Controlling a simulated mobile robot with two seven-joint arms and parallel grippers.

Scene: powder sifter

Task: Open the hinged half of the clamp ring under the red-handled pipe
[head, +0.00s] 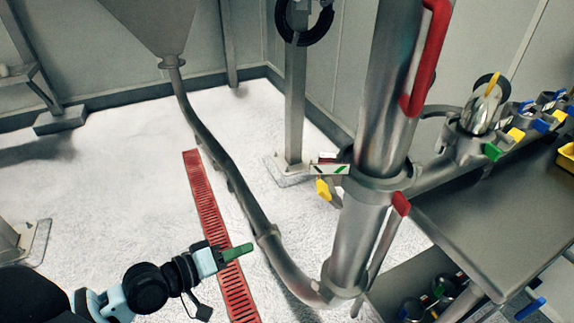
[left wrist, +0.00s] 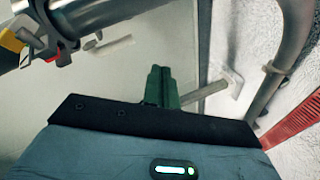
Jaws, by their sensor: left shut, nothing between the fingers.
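The steel pipe (head: 385,95) with a red handle (head: 432,55) stands upright right of centre in the head view. The clamp ring (head: 380,183) is around the joint under it. Beside the ring are a yellow tab (head: 323,190), a red tab (head: 400,204) and a white piece with green and black marks (head: 328,169). I cannot tell if its hinged half is open. My left gripper (head: 238,252) is shut and empty, low and left of the ring, apart from it. Its green fingers (left wrist: 161,86) point ahead in the left wrist view; steel pipework with yellow and red parts (left wrist: 25,40) shows at upper left.
A curved hose (head: 225,165) runs from the hopper (head: 150,22) to the pipe's base, close to my left gripper. A red floor grate (head: 215,225) lies below. A steel table (head: 500,215) stands at right. A post (head: 296,100) stands behind.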

